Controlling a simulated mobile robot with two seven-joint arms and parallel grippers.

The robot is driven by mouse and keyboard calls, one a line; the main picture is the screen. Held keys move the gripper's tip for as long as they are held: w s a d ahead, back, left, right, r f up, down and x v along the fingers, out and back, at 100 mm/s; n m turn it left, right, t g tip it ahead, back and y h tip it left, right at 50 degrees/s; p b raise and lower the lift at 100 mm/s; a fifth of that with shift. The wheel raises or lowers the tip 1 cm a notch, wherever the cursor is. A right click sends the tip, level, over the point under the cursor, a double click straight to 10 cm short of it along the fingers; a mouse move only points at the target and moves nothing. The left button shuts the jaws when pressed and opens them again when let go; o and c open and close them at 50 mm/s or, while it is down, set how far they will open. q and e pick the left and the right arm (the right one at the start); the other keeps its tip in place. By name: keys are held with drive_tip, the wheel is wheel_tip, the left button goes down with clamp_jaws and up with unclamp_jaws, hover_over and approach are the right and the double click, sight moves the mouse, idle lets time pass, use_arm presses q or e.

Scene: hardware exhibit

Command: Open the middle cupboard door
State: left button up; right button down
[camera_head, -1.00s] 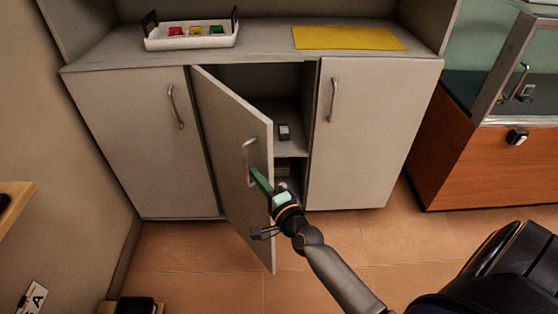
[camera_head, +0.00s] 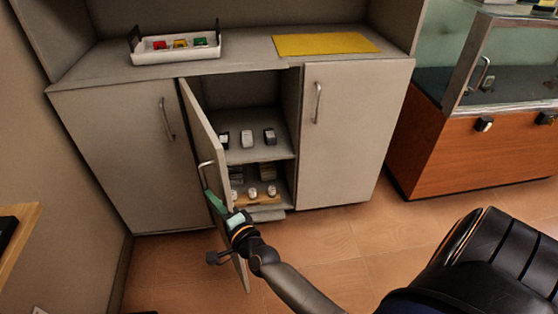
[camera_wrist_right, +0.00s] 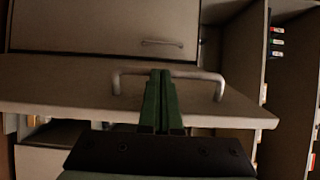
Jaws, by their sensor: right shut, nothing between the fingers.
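The middle cupboard door (camera_head: 201,138) stands swung well out from the cabinet, hinged at its left side. Its bar handle (camera_head: 205,171) is on its outer face and shows in the wrist view as a pale bar (camera_wrist_right: 199,76). My right gripper (camera_head: 211,196), with green fingers, is at this handle. In the wrist view the closed fingers (camera_wrist_right: 160,82) overlap the middle of the bar, with nothing between them; whether they touch it I cannot tell. My left gripper is not in view.
The left door (camera_head: 128,155) and right door (camera_head: 350,135) are shut. Small items stand on the inner shelf (camera_head: 262,153) and below it. A white tray (camera_head: 176,55) and yellow mat (camera_head: 326,44) lie on top. A wooden display case (camera_head: 470,155) stands right; the floor (camera_head: 335,240) ahead is clear.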

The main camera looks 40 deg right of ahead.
drive_tip(key=shift+w+a, duration=0.15)
drive_tip(key=shift+a, duration=0.3)
idle(0.3)
drive_tip(key=s+p, duration=0.1)
drive_tip(key=s, duration=1.1)
drive_tip(key=shift+s, duration=0.3)
drive_tip(key=shift+a, duration=0.2)
